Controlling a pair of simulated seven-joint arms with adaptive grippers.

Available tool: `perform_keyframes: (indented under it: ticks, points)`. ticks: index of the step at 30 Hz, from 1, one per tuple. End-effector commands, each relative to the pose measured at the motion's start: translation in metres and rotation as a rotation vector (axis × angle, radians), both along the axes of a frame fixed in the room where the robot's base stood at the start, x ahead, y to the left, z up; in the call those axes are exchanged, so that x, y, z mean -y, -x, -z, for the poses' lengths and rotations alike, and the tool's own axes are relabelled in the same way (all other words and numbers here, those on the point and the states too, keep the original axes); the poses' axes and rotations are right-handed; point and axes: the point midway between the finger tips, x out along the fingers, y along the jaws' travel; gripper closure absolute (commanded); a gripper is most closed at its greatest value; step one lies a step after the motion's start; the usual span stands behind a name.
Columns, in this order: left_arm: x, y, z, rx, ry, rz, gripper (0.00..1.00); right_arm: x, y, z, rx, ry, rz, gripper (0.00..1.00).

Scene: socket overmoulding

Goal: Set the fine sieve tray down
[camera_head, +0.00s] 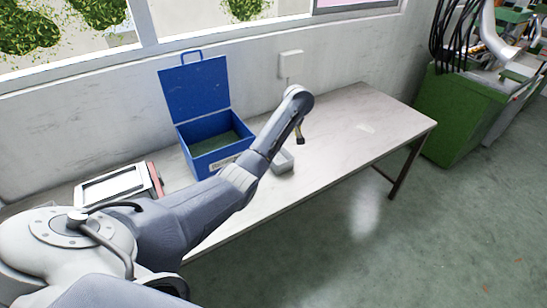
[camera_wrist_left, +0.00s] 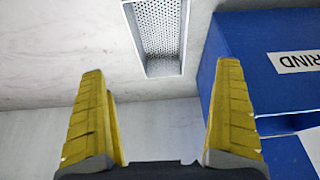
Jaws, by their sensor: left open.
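The fine sieve tray (camera_head: 284,162) is a small grey tray on the bench, just right of the blue box, partly hidden by my left arm. In the left wrist view the sieve tray (camera_wrist_left: 160,32) shows its perforated bottom and plain rim, beyond the fingertips. My left gripper (camera_head: 300,137) is small and dark in the head view, above the bench near the tray. In the left wrist view my left gripper (camera_wrist_left: 160,75) has its two yellow fingers wide apart with nothing between them. The tray is apart from the fingers. My right gripper is not in view.
An open blue box (camera_head: 212,140) with its lid up stands left of the tray; its labelled side (camera_wrist_left: 270,60) is close to the right finger in the wrist view. A framed flat device (camera_head: 115,187) lies further left. The bench's right part (camera_head: 370,120) is clear.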

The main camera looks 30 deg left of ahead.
Motion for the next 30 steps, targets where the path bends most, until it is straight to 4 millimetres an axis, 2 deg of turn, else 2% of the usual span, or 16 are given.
perform_keyframes:
  ticks: [3, 10, 23, 30]
  points:
    - [-0.009, -0.003, 0.021, -0.003, -0.003, -0.002, 0.0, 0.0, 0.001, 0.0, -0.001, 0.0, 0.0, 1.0]
    - [-0.02, -0.009, 0.051, -0.002, -0.001, -0.001, 0.0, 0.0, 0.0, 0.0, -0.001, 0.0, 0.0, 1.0]
    - [-0.027, -0.013, 0.072, 0.0, 0.0, 0.001, 0.0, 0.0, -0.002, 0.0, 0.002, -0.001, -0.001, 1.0]
    - [-0.036, -0.016, 0.098, -0.001, 0.001, 0.0, 0.0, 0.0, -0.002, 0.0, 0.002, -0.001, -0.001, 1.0]
